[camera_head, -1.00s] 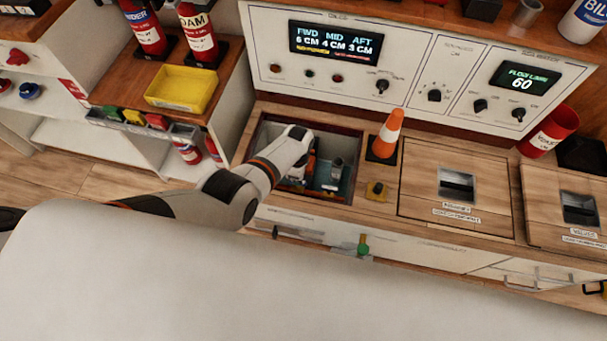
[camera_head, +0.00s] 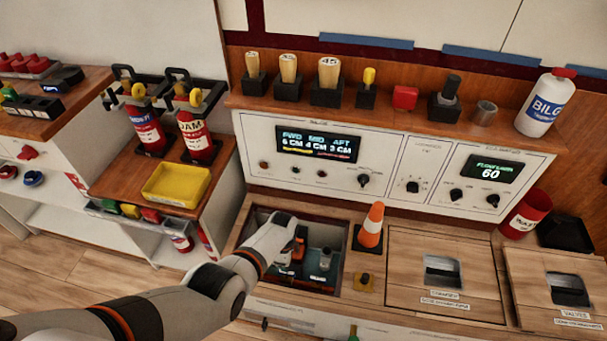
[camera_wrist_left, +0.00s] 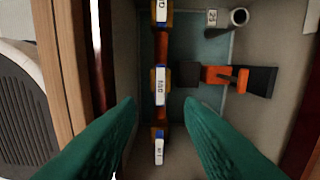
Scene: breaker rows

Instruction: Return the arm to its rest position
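My left arm (camera_head: 215,282) comes in from the lower left in the head view and reaches into an open square compartment (camera_head: 345,230) in the wooden counter. The gripper itself is hidden by the arm in the head view. My right gripper is not in view.
Closed hatches (camera_head: 415,255) lie further right. Left are a yellow tray (camera_head: 176,184) and red extinguishers (camera_head: 198,137). A panel (camera_head: 240,130) rises behind. In the wrist view a grey tube (camera_wrist_left: 239,17) stands at upper right.

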